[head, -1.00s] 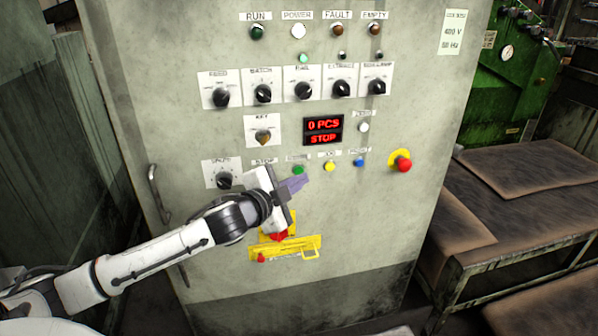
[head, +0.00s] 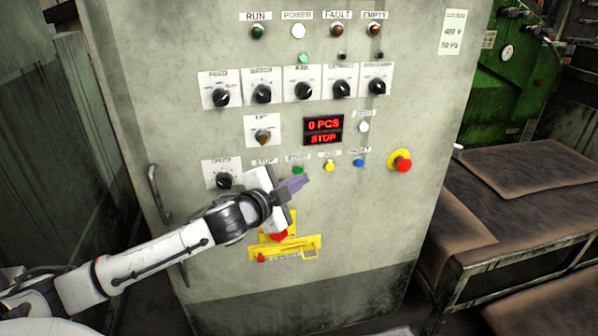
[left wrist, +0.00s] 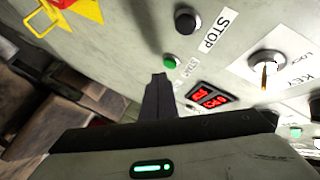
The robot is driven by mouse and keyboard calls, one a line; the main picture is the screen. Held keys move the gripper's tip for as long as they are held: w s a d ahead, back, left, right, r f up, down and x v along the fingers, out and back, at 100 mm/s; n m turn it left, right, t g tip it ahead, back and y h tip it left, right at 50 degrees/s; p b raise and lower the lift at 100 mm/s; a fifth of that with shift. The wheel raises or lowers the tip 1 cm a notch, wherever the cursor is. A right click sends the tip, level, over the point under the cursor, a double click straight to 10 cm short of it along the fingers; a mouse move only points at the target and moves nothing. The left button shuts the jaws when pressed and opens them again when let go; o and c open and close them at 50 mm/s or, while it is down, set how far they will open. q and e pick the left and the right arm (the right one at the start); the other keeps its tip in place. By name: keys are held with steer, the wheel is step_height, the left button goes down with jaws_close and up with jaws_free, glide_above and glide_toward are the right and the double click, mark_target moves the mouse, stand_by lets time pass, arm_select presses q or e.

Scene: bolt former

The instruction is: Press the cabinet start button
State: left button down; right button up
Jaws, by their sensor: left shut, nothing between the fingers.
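The green start button (head: 298,170) is on the grey cabinet front (head: 420,120), under a small label and right of the STOP label. It also shows in the left wrist view (left wrist: 170,60), beside the START label. My left gripper (head: 301,182) is shut and empty, its fingers just below the green button in the head view. In the left wrist view the shut fingertips (left wrist: 159,77) are close to the button but look apart from it; the depth gap is hard to judge. My right gripper is not in view.
A black button (left wrist: 187,22) sits by the STOP label. Yellow (head: 329,166) and blue (head: 359,162) buttons and a red emergency stop (head: 402,162) lie to the right. The display (head: 323,131) reads 0 PCS, STOP. A yellow latch (head: 285,248) is below my gripper.

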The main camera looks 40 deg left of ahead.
arm_select(q)
steer(key=shift+w+a+p, duration=0.3)
